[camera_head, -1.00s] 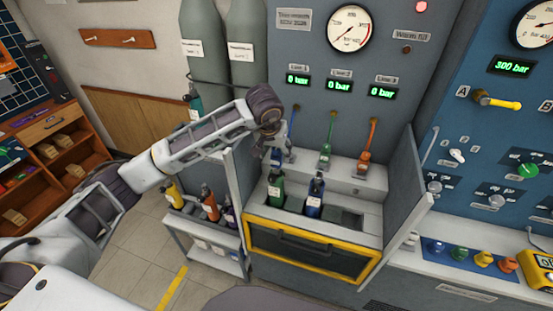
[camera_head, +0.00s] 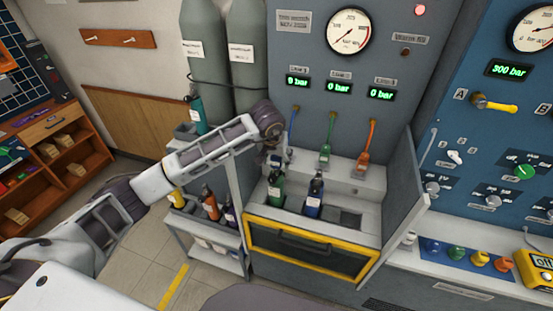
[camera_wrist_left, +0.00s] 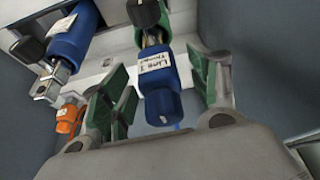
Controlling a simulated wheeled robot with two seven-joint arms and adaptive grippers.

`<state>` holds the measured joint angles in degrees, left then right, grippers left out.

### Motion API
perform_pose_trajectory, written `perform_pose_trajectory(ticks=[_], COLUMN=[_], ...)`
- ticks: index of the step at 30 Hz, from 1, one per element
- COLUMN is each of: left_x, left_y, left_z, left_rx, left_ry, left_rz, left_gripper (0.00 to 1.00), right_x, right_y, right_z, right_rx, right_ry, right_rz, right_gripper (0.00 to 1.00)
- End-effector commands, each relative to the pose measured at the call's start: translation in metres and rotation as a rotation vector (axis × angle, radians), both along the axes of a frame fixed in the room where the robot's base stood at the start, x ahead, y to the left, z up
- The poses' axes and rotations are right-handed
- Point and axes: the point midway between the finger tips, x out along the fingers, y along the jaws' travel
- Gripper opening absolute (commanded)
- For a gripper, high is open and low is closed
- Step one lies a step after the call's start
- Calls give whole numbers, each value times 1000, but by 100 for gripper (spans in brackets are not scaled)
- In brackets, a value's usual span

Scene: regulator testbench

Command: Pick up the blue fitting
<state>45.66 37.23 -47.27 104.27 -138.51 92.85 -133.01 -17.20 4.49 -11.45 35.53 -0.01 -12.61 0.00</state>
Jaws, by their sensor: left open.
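The blue fitting (camera_wrist_left: 160,85) has a white "Line 1" label and sits in the middle of the left wrist view. My left gripper (camera_wrist_left: 162,98) is open, with green-padded fingers on both sides of the fitting; I cannot tell whether they touch it. In the head view my left gripper (camera_head: 277,155) is at the left end of the bench ledge, below the blue hose (camera_head: 292,122). The wrist and fingers hide most of the fitting there. My right gripper is not in view.
A green bottle (camera_head: 276,188) and a blue bottle (camera_head: 314,195) stand in the yellow-edged tray just below. Green (camera_head: 326,155) and orange (camera_head: 362,164) fittings are to the right on the ledge. Grey side panels (camera_head: 408,205) flank the bench.

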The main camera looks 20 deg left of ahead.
Motion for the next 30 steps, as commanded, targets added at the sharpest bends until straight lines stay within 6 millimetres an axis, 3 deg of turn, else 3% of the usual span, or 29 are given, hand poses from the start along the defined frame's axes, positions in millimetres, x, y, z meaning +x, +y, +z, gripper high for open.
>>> perform_pose_trajectory(ticks=[17,30], left_x=[2,2], left_y=[0,0], left_z=[-4,-4], left_rx=[0,0], left_ry=[0,-1], left_rz=[-1,0], left_gripper=[61,4], right_x=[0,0], right_y=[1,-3], right_z=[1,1], right_rx=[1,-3], right_ry=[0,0], right_rz=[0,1], right_gripper=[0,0])
